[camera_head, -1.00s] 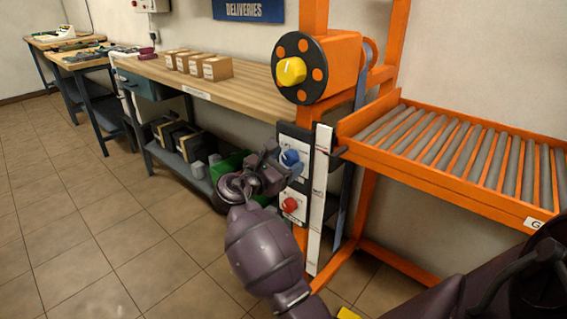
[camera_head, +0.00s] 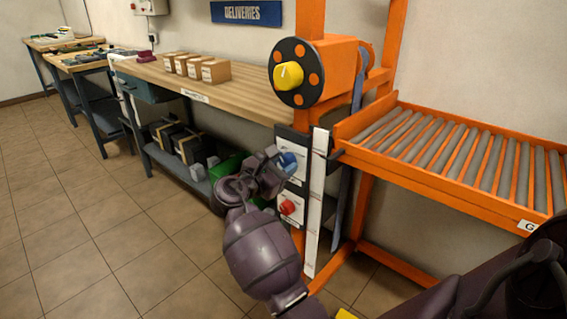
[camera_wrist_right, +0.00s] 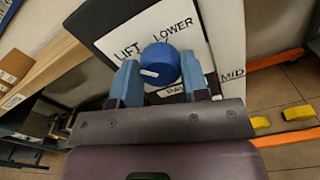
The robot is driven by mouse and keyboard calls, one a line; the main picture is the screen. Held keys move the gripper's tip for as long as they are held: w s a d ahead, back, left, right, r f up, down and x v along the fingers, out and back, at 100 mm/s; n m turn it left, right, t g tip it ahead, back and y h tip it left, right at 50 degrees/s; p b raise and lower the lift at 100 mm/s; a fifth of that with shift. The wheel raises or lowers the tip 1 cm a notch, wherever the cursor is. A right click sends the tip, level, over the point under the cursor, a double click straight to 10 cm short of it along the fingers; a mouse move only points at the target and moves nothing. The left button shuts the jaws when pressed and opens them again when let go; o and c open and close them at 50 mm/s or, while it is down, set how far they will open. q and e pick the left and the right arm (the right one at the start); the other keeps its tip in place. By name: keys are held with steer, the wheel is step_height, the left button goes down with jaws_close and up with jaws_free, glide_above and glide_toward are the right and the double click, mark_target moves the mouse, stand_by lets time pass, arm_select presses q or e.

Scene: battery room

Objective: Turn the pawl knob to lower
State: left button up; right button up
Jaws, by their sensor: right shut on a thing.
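The blue pawl knob (camera_wrist_right: 160,64) sits on a white plate (camera_wrist_right: 182,25) printed LIFT on the left and LOWER on the right. A further word below is partly hidden by my gripper. The knob's white mark points down and left in the right wrist view, on the LIFT side. My right gripper (camera_wrist_right: 160,76) has one blue finger on each side of the knob and is shut on it. In the head view the knob (camera_head: 288,162) is partly covered by my right gripper (camera_head: 280,168). My left gripper is not in view.
A yellow knob (camera_head: 287,75) on a black disc is above. A white scale strip (camera_head: 316,200) stands close on the right. A roller conveyor (camera_head: 460,190) and a wooden bench (camera_head: 255,98) flank the frame.

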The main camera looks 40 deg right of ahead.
steer(key=shift+r+m+p, duration=0.15)
steer(key=shift+m+p, duration=0.2)
steer(key=shift+m, duration=0.35)
steer(key=m+p, duration=0.1)
steer(key=m, duration=0.2)
steer(key=shift+m, duration=0.3)
steer(key=m, duration=0.2)
steer(key=shift+f+m, duration=0.2)
steer(key=shift+m, duration=0.2)
steer(key=m, duration=0.4)
steer(key=shift+f, duration=0.1)
steer(key=m, duration=0.3)
arm_select(q)
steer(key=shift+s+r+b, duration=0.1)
steer(key=shift+b, duration=0.25)
arm_select(e)
steer(key=shift+m, duration=1)
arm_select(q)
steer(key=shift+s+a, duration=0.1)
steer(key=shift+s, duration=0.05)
arm_select(e)
steer(key=o, duration=0.9)
